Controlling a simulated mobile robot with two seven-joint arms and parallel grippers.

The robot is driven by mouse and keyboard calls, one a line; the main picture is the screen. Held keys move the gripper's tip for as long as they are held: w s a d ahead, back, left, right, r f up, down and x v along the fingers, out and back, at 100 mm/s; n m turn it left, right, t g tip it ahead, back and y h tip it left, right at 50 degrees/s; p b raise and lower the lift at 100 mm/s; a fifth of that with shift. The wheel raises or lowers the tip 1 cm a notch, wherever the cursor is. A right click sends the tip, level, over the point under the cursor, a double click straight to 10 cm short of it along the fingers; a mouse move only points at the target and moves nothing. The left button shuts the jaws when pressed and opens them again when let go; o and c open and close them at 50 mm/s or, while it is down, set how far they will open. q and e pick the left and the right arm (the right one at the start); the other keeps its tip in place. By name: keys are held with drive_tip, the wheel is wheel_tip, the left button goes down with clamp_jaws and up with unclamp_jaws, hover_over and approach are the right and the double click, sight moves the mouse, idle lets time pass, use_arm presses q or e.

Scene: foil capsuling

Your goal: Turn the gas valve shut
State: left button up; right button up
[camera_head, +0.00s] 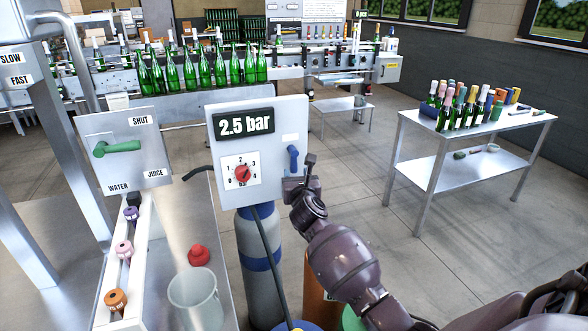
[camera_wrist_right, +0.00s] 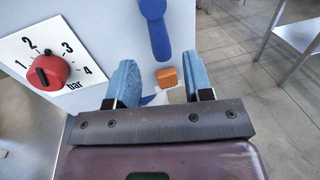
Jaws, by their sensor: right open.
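The panel (camera_head: 228,104) shows "2.5 bar" on its dark display. A blue valve lever (camera_head: 293,158) is on the panel's right side. In the right wrist view the blue lever (camera_wrist_right: 157,30) hangs down, slightly tilted, just beyond my fingertips. A red knob (camera_head: 242,173) with a dial numbered in bar sits left of it. My right gripper (camera_head: 301,174) is in front of the panel's right edge, close below the lever. In the wrist view the right gripper (camera_wrist_right: 160,82) is open, with no lever between its fingers. My left gripper is not in view.
A grey gas cylinder (camera_head: 262,290) with a blue band and an orange cylinder (camera_head: 318,295) stand below the panel. A green water/juice lever (camera_head: 118,149) is at left. A steel table (camera_head: 480,125) with bottles stands at right, with open floor before it.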

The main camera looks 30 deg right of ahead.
sight(294, 167)
drive_tip(key=shift+b+x, duration=0.35)
drive_tip(key=shift+x, duration=2.15)
clamp_jaws()
